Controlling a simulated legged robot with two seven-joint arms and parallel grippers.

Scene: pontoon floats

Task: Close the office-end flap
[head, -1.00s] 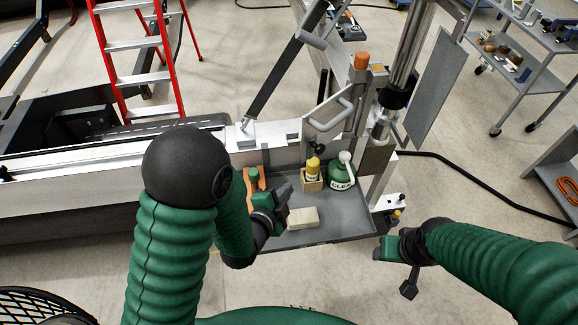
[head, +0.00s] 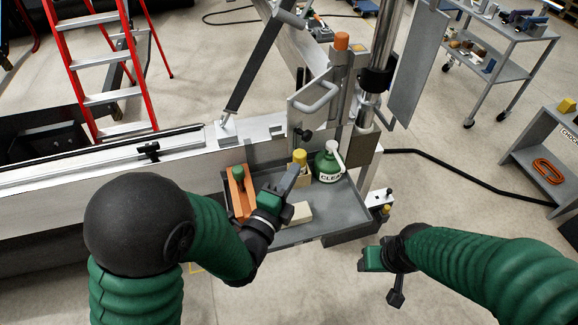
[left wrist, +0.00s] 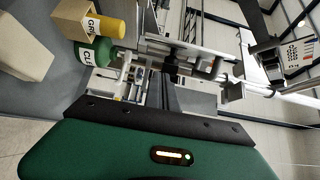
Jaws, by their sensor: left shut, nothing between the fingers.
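A grey plate with a bar handle (head: 315,100) stands upright at the end of the long white beam, beside the orange-capped post. A second plain grey panel (head: 418,65) hangs right of the silver column. No label shows which of them is the office-end flap. My left gripper (head: 291,176) is shut and empty over the grey tray, in front of and below the handled plate, apart from it. Its shut fingers also show in the left wrist view (left wrist: 168,92). My right gripper (head: 362,262) hangs over bare floor to the right; its jaw opening is not clear.
A red ladder (head: 95,60) stands left. A cart (head: 500,70) and shelf (head: 550,150) stand right.

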